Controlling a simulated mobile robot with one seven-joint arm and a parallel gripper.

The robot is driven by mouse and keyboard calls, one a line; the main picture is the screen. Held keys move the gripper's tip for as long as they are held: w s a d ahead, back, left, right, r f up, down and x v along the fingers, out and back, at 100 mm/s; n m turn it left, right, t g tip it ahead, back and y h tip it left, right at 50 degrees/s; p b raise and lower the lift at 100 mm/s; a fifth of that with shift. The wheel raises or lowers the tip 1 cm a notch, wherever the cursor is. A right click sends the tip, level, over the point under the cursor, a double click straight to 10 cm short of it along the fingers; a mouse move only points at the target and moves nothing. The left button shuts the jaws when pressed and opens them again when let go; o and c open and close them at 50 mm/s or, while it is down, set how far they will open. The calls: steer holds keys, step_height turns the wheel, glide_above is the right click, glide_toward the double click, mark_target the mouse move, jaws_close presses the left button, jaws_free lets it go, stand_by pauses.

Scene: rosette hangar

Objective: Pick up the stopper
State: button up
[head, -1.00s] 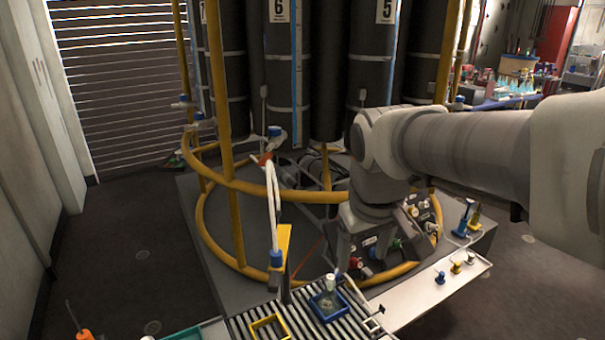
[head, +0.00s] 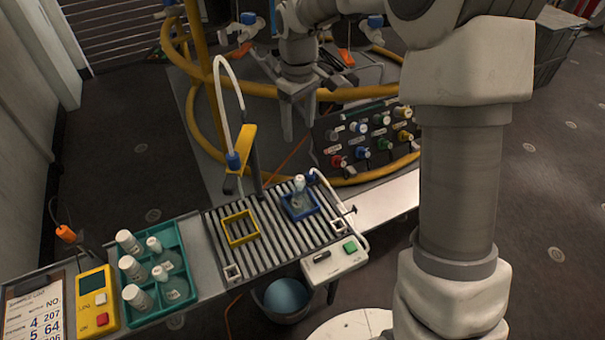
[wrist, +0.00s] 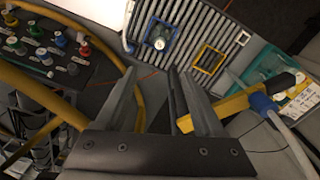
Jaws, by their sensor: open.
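A clear flask (head: 301,203) with a white stopper (head: 299,182) in its neck stands inside a blue square frame (head: 316,212) on the slatted rack. The wrist view shows the stopper (wrist: 159,43) from above, with the blue frame (wrist: 148,27) around it, beyond my fingertips. My gripper (head: 297,128) is open and empty, pointing down, behind the rack and apart from the flask. Its two fingers (wrist: 152,72) frame an empty gap in the wrist view. A teal tray (head: 183,235) at the left holds other flasks with white tops and several white bottles.
A yellow frame (head: 240,228) lies empty on the slatted rack (head: 275,245). A valve panel (head: 365,140) and yellow rails (head: 350,92) stand near my gripper. A white switch box (head: 335,262) is at the rack's front.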

steer(key=b, duration=0.2)
glide_above(300, 178)
step_height(300, 178, down, 10)
steer(key=shift+s+a+f, duration=0.1)
steer(key=shift+f, duration=0.1)
steer(key=shift+f+b, duration=1.1)
steer(key=shift+f, duration=2.15)
steer(key=c, duration=1.1)
